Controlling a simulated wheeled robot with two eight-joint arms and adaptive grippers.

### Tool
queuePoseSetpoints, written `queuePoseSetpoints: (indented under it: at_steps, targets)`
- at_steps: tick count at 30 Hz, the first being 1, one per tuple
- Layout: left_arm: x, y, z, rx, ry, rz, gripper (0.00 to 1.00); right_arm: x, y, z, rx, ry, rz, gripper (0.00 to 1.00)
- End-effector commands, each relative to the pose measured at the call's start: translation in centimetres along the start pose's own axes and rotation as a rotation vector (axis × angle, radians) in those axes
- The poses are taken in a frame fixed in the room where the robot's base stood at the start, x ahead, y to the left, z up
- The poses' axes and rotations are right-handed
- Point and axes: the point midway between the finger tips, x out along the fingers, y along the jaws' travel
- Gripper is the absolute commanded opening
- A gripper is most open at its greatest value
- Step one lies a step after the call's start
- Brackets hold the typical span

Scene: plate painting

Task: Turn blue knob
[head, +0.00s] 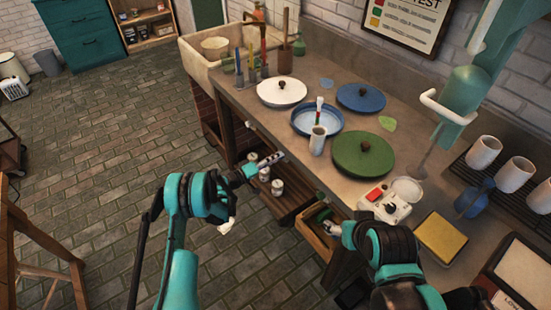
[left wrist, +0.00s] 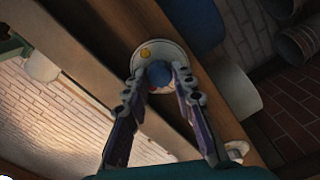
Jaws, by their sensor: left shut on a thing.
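The blue knob (left wrist: 159,75) shows in the left wrist view on a round pale panel (left wrist: 148,50), with a yellow spot above it and a little red beside it. The fingertips of my left gripper (left wrist: 163,80) are closed on the knob from both sides. In the head view my left gripper (head: 277,158) is at the front edge of the counter, and the knob and panel cannot be made out there. My right gripper (head: 331,228) is by the open drawer, and its finger opening is too small to judge.
The counter (head: 240,97) holds a white plate (head: 270,94), a blue plate (head: 362,100), a green plate (head: 350,163) and a blue-rimmed dish (head: 303,128) beside a cup. An open drawer (head: 312,240) and a low shelf with small jars (head: 277,187) are below.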

Motion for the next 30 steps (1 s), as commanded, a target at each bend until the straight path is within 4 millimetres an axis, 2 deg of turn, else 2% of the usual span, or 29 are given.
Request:
queuePoseSetpoints:
  at_steps: [21, 30]
  targets:
    - [0.01, 0.05, 0.14, 0.679, -0.002, 0.000, 0.00, 0.01, 0.00, 0.01, 0.000, 0.000, 0.000, 0.71]
    - [0.01, 0.07, 0.17, 0.918, -0.002, 0.000, 0.00, 0.01, 0.00, 0.01, 0.000, 0.000, 0.000, 0.71]
